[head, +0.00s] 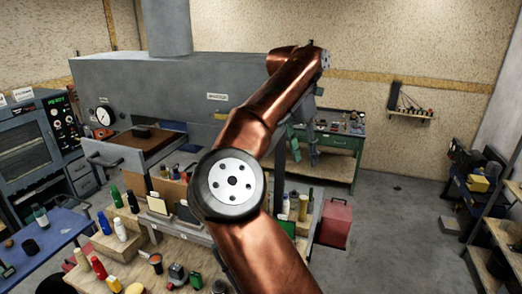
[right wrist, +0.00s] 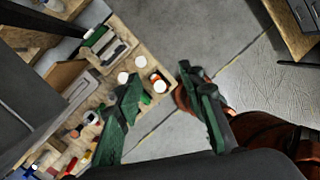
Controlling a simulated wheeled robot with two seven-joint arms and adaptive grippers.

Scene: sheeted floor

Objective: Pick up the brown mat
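A flat brown surface (head: 150,146) lies in the open tray of the grey furnace at the left of the head view, with a small dark block on it. I cannot tell whether it is the brown mat; no other clear mat shows. My right gripper (head: 303,143) hangs beyond the copper arm, above and behind the cluttered bench and apart from the brown surface. In the right wrist view its two green fingers (right wrist: 160,76) are spread wide, with nothing between them but bench edge and floor below. My left gripper is not in view.
A wooden bench (head: 121,244) with several bottles and jars stands in front. A blue table (head: 45,240) is at the left.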

